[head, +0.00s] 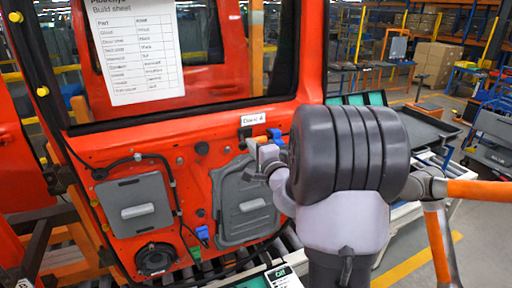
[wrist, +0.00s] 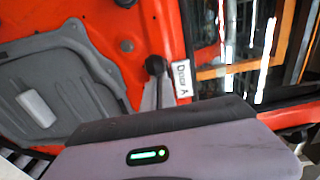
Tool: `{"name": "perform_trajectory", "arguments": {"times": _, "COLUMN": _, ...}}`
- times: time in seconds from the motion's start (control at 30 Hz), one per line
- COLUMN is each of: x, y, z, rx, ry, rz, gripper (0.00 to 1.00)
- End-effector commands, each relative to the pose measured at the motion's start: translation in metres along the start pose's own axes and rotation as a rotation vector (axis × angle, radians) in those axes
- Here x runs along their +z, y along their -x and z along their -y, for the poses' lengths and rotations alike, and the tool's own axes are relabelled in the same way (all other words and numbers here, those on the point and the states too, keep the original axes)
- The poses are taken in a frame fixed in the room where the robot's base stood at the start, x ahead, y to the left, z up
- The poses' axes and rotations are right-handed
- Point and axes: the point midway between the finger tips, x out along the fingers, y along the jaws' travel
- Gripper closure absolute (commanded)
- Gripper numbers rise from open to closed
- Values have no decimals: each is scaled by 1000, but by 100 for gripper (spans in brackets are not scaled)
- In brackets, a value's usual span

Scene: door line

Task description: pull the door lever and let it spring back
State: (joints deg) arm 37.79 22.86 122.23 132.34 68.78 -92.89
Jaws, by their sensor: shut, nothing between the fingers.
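The red door panel (head: 190,160) stands upright in front of me. In the head view the same label (head: 253,118) sits just above the lever area, and my arm partly hides that area. My gripper (head: 262,150) is shut and empty, close to the lever area; whether it touches the lever I cannot tell.
A build sheet (head: 135,45) hangs in the window opening. Grey panels (head: 137,203) and a speaker (head: 156,258) sit lower on the door. Dark trays (head: 425,125) stand to the right, with shelves and boxes (head: 436,60) far behind.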

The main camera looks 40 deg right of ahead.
Motion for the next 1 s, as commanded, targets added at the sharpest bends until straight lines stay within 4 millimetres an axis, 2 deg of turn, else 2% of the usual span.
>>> {"name": "perform_trajectory", "arguments": {"times": 0.23, "x": 10, "y": -2, "z": 0, "rx": 0, "ry": 1, "rz": 1, "gripper": 100}}
{"name": "perform_trajectory", "arguments": {"times": 0.5, "x": 9, "y": -1, "z": 0, "rx": 0, "ry": 1, "rz": 0, "gripper": 100}}
{"name": "perform_trajectory", "arguments": {"times": 1.0, "x": -26, "y": 19, "z": -1, "rx": -1, "ry": 1, "rz": -1, "gripper": 100}}
